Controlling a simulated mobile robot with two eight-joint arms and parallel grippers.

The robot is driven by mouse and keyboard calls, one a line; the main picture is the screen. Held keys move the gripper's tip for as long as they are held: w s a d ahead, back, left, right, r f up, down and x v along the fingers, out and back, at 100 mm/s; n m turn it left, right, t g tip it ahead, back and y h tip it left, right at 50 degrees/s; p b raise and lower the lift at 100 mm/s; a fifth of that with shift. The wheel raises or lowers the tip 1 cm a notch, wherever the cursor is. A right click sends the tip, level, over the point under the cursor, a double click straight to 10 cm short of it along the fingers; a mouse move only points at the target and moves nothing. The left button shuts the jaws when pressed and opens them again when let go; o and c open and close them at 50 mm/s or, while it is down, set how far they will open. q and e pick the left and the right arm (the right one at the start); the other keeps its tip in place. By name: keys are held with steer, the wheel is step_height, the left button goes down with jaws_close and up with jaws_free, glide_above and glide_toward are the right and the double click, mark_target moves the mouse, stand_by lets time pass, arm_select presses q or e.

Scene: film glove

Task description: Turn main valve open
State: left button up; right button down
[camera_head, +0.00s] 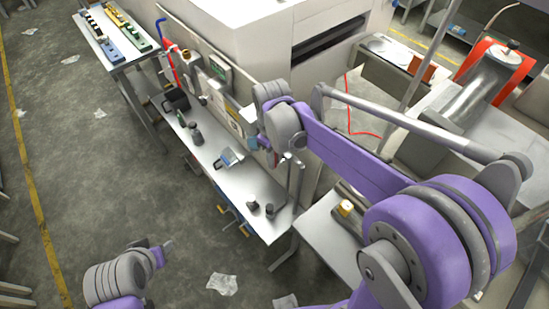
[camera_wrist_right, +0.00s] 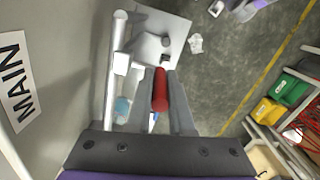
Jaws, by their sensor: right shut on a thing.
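A red valve handle (camera_wrist_right: 160,92) sits between the two grey fingers of my right gripper (camera_wrist_right: 160,74) in the right wrist view. The fingers are shut on it from both sides. A white sign reading MAIN (camera_wrist_right: 14,82) is on the panel to the left, and a light grey vertical pipe (camera_wrist_right: 110,90) runs beside the fingers. In the head view my right wrist is at the near end of the wall panel, and the handle is hidden there. My left gripper (camera_head: 163,247) is low at the left over the floor, away from the bench; its jaw opening is unclear.
A long white bench (camera_head: 215,170) along the panel holds dark small objects and a card-like item. A side table (camera_head: 117,50) with colored trays stands at the far left. A white machine (camera_head: 235,40) is behind the panel. The floor left of the bench is mostly clear.

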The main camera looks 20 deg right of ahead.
arm_select(q)
step_height(320, 180, down, 7)
steer(key=s+b, duration=0.2)
steer(key=b, duration=0.3)
steer(key=shift+s+g, duration=0.25)
steer(key=shift+g, duration=0.05)
arm_select(e)
steer(key=shift+w+a+f+g+h, duration=0.1)
steer(key=shift+w+g+h, duration=0.25)
steer(key=shift+g, duration=0.7)
steer(key=shift+w+a+f+g+h, duration=0.15)
steer(key=shift+w+g+h, duration=0.2)
steer(key=shift+g, duration=0.75)
steer(key=shift+w+a+f+g+h, duration=0.1)
steer(key=shift+w+g+h, duration=0.25)
steer(key=shift+g, duration=0.7)
steer(key=c, duration=0.8)
jaws_free()
arm_select(q)
steer(key=shift+s+f+b, duration=0.1)
steer(key=shift+f+b, duration=0.4)
arm_select(e)
steer(key=v, duration=1)
steer(key=shift+a+r, duration=0.15)
steer(key=shift+r, duration=0.2)
steer(key=shift+w, duration=0.1)
